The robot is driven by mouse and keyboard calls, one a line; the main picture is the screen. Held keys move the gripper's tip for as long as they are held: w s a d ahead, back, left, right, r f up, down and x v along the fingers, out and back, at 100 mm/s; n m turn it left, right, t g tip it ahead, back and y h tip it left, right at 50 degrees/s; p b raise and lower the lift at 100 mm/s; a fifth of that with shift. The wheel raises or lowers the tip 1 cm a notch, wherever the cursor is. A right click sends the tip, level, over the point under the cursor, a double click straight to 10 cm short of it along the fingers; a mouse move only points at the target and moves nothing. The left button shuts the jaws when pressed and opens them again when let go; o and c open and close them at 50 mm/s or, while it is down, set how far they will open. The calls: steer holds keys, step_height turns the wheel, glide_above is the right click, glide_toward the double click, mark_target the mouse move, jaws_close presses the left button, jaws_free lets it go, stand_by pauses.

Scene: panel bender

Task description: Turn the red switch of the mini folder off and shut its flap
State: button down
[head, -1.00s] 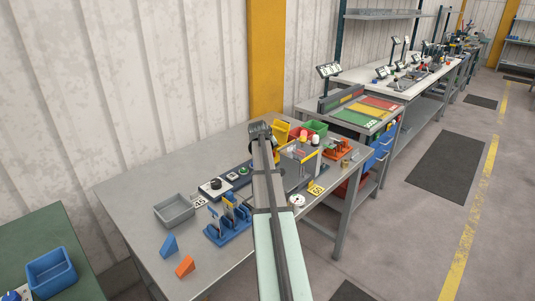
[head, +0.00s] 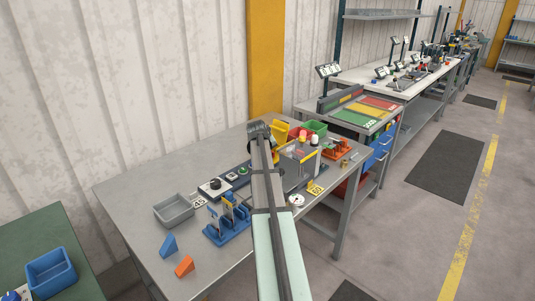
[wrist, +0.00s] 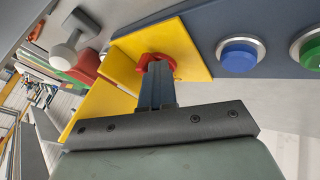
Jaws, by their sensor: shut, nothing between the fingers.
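The red switch (wrist: 155,62) sits on a yellow plate (wrist: 190,45) at the left end of a dark blue panel in the wrist view. My gripper (wrist: 157,84) is shut and empty, its fingertips right at the red switch and partly hiding it; I cannot tell whether they touch. A second yellow piece (wrist: 98,108), probably the flap, stands at an angle left of the fingers. My arm hides the switch and the fingers there.
A blue button (wrist: 239,55) and a green button (wrist: 312,52) sit beside the yellow plate.

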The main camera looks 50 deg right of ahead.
steer(key=shift+w+d+r, duration=0.15)
steer(key=shift+w+d, duration=0.3)
steer(key=shift+d, duration=0.2)
steer(key=shift+a, duration=0.4)
steer(key=a, duration=0.2)
steer(key=s+a, duration=0.1)
steer(key=a, duration=0.1)
steer(key=shift+a, duration=0.25)
steer(key=s+v, duration=0.1)
steer(key=v, duration=0.8)
steer(key=shift+s+r, duration=0.15)
steer(key=shift+s, duration=0.1)
steer(key=c, duration=1.8)
jaws_free()
